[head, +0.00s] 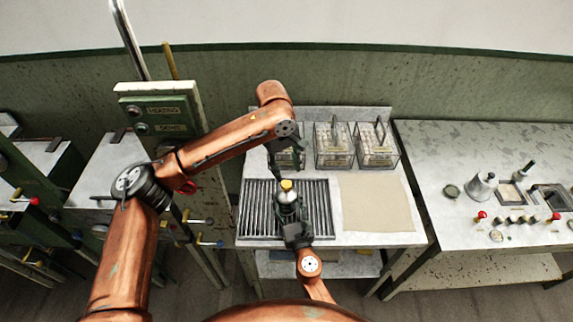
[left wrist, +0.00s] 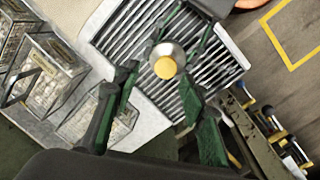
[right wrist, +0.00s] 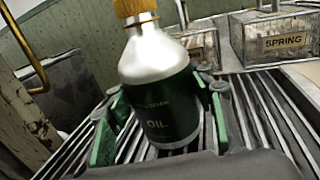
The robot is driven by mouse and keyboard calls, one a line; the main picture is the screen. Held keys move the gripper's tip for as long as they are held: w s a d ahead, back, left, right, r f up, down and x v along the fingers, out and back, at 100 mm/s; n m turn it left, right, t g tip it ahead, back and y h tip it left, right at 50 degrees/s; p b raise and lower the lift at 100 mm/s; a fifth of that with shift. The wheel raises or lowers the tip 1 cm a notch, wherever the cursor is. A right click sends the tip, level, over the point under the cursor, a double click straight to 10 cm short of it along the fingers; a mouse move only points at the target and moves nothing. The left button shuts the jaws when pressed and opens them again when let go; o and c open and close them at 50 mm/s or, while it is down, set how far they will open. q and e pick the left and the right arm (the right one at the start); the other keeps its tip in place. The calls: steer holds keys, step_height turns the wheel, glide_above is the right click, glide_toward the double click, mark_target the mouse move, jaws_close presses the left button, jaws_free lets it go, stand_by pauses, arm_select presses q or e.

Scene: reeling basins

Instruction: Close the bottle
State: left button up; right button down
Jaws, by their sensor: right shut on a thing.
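The bottle (head: 288,199) is silver with a dark green label reading OIL and stands upright on a slatted metal rack (head: 316,209). A ribbed yellow-orange cap (head: 286,184) sits on its neck; whether it is tight cannot be told. My right gripper (right wrist: 160,120) is shut around the bottle's labelled body from the near side. My left gripper (head: 277,168) is above and just behind the bottle, its green-padded fingers spread. In the left wrist view the cap (left wrist: 166,68) shows between and beyond those fingertips, with nothing held.
Several clear boxes with handles (head: 333,146) stand at the table's back, close behind my left gripper. A beige mat (head: 376,203) lies bare to the right of the rack. A second table (head: 480,150) with small fittings stands farther right. A green switch box (head: 160,113) is at left.

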mark_target(286, 184)
arm_select(q)
steer(key=n, duration=0.3)
steer(key=shift+r+n+y, duration=0.3)
steer(key=shift+r+y, duration=0.1)
steer(key=n, duration=0.3)
steer(key=shift+a+r+n+y, duration=0.1)
steer(key=shift+r+n+y, duration=0.3)
steer(key=shift+f, duration=0.1)
steer(key=shift+f, duration=3.9)
jaws_close()
